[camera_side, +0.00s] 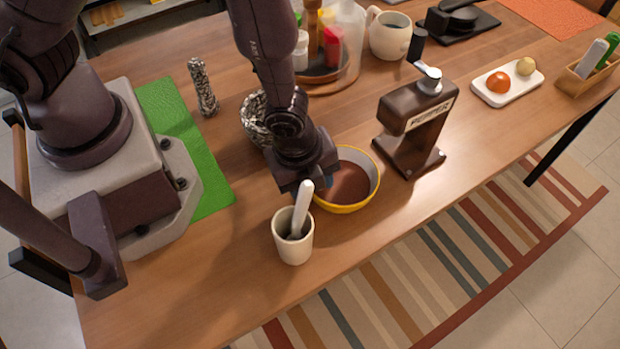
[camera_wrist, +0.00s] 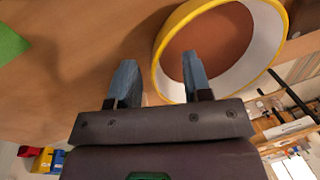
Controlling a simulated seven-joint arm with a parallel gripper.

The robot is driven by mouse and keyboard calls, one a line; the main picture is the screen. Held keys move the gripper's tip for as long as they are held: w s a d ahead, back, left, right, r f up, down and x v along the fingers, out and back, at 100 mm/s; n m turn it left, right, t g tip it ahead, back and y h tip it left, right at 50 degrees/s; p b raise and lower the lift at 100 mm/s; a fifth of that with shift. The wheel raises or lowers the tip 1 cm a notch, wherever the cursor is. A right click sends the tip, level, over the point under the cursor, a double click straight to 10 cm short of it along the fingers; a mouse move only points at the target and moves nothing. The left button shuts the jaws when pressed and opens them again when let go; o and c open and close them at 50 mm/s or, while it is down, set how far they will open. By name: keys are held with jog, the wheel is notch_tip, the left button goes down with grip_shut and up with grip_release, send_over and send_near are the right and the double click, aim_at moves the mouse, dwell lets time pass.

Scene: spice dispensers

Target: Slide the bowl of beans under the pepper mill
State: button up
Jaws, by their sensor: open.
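The bowl of beans (camera_side: 374,187) has a yellow rim, a white inside and brown contents. It sits on the table near its front edge, and it also shows in the wrist view (camera_wrist: 262,52). The dark brown pepper mill (camera_side: 412,122), labelled PEPPER, stands to the right of and behind the bowl. My gripper (camera_wrist: 160,78) is open and empty at the bowl's left side. In the wrist view the near rim passes between its two fingers, one overlapping the bowl's inside and one outside. I cannot tell its height. In the side view my wrist hides the bowl's left part.
A cream cup (camera_side: 293,248) with a white handle sticking out stands close in front of my gripper. A speckled bowl (camera_side: 252,108) sits behind my wrist. A pitcher (camera_side: 390,36) stands behind the mill, and a white tray (camera_side: 500,98) lies to its right. Table between bowl and mill looks clear.

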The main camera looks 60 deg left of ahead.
aim_at(336, 180)
jog(key=shift+f, duration=0.25)
jog(key=shift+c, duration=0.4)
grip_shut()
jog(key=shift+w+a, duration=0.15)
jog(key=shift+w, duration=1.1)
jog(key=shift+w+a, duration=0.1)
jog(key=shift+w, duration=1.1)
jog(key=shift+o, duration=0.4)
grip_release()
jog(key=shift+r, duration=0.1)
